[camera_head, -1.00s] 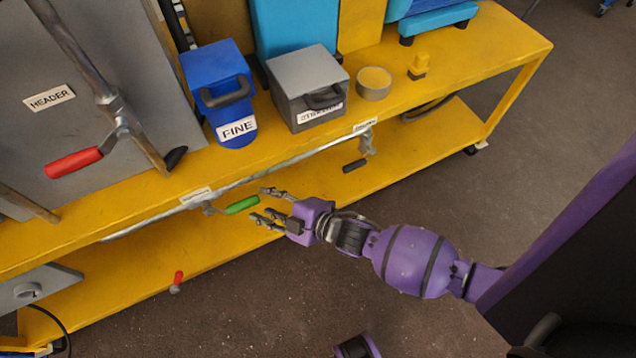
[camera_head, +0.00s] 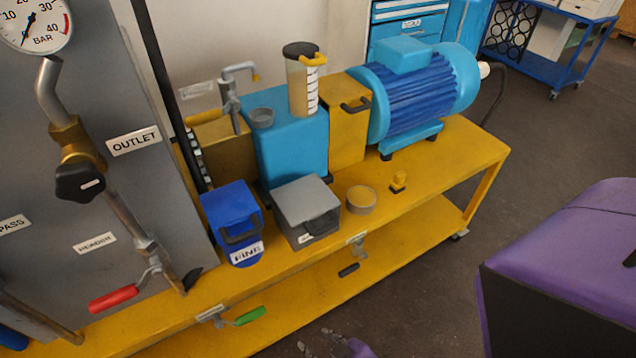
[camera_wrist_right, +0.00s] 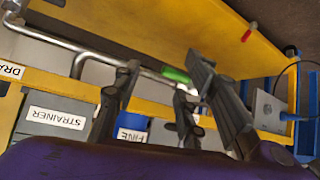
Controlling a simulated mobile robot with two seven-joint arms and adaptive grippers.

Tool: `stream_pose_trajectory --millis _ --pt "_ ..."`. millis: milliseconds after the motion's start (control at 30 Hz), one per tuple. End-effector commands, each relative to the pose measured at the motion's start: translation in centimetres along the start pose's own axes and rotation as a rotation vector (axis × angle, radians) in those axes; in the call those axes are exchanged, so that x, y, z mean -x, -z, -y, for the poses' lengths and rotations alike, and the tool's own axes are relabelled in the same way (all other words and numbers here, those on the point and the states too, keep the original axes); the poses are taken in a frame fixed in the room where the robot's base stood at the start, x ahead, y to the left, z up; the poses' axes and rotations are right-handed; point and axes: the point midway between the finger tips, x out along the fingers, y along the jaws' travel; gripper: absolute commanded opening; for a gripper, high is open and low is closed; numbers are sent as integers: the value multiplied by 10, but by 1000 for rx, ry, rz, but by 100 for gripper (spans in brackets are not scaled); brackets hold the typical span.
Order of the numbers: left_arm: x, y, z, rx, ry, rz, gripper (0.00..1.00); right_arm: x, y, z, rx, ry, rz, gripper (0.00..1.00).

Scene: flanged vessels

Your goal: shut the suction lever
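A green-handled lever (camera_head: 249,316) sits on the pipe under the front edge of the yellow bench, by a small label I cannot read. Its handle points right, roughly along the bench edge. A black-handled lever (camera_head: 348,270) is farther right on the same pipe line. I cannot confirm which is the suction lever. My right gripper (camera_head: 318,344) is at the bottom edge of the head view, right of the green handle and apart from it. In the right wrist view its fingers (camera_wrist_right: 165,78) are spread and empty, the green handle (camera_wrist_right: 176,75) showing between them. My left gripper is out of view.
A red-handled lever (camera_head: 114,298) is on the grey panel (camera_head: 150,190) at left. A blue FINE box (camera_head: 228,212) and a grey STRAINER box (camera_head: 303,205) stand on the bench (camera_head: 420,185) above the pipe. Open floor (camera_head: 400,320) lies in front.

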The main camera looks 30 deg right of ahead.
Motion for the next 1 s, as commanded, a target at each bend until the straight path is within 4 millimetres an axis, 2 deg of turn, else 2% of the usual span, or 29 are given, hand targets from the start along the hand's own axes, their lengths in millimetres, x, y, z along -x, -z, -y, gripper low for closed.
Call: stream_pose_trajectory --millis 33,200,600,867,900,967,1000 --pt "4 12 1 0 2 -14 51 11 1 -2 -20 -10 9 39" --pt "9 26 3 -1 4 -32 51 29 -4 -4 -64 -26 33 39" --pt "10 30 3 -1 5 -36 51 35 -8 -5 -82 -33 46 39" --pt "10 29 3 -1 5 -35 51 34 -8 -5 -81 -32 44 6" --pt "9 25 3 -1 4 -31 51 32 -8 -4 -80 -31 43 1" --pt "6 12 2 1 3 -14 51 24 -10 -2 -79 -27 39 0" --pt "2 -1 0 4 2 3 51 14 -11 -2 -79 -25 33 0"
